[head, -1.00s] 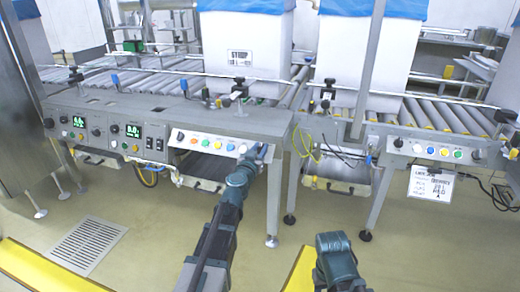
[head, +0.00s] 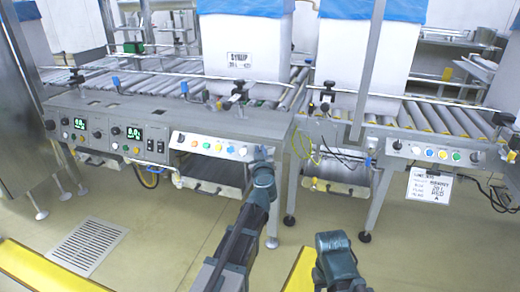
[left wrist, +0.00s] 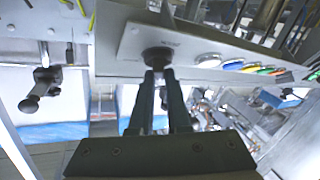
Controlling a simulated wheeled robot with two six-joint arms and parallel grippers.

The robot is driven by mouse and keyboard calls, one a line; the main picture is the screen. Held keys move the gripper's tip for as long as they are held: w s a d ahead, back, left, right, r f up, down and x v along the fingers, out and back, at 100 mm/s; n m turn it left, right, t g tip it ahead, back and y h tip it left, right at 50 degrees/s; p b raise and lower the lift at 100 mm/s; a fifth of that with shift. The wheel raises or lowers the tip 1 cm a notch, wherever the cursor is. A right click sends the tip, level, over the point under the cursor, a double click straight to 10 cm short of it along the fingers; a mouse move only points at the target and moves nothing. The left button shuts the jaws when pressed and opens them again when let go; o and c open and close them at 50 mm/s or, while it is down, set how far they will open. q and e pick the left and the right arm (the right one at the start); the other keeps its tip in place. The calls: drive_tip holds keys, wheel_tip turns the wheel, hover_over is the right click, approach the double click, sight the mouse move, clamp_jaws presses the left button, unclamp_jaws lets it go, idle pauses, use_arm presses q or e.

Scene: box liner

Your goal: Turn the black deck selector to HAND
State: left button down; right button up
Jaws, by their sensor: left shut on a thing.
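The black deck selector (left wrist: 157,57) is a round dark knob on a pale panel plate, seen close up in the left wrist view. My left gripper (left wrist: 160,72) is shut on it, with a finger on either side. The small lettering by the knob is not readable, so I cannot tell which position it points to. In the head view my left gripper (head: 262,156) is at the right end of the white control panel (head: 209,153) and covers the knob. My right arm shows at the bottom of the head view, without a clear view of its gripper.
Beside the selector is a row of coloured buttons (left wrist: 252,68). Another black knob (head: 180,138) is at the panel's left end. Lined white boxes (head: 243,50) stand on roller conveyors (head: 450,116) behind. A hanging label card (head: 430,186) is at right. The floor in front is open.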

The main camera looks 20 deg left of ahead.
use_arm(q)
drive_tip(key=shift+d+n+g+y+p, duration=0.15)
drive_tip(key=shift+n+g+y+p, duration=0.85)
drive_tip(key=shift+n, duration=1.1)
drive_tip(key=shift+f+g+y, duration=0.1)
drive_tip(key=shift+g+y, duration=0.2)
drive_tip(key=shift+y, duration=0.1)
drive_tip(key=c, duration=0.9)
unclamp_jaws()
drive_tip(key=shift+w, duration=0.1)
drive_tip(key=p+v, duration=0.2)
drive_tip(key=v, duration=1.2)
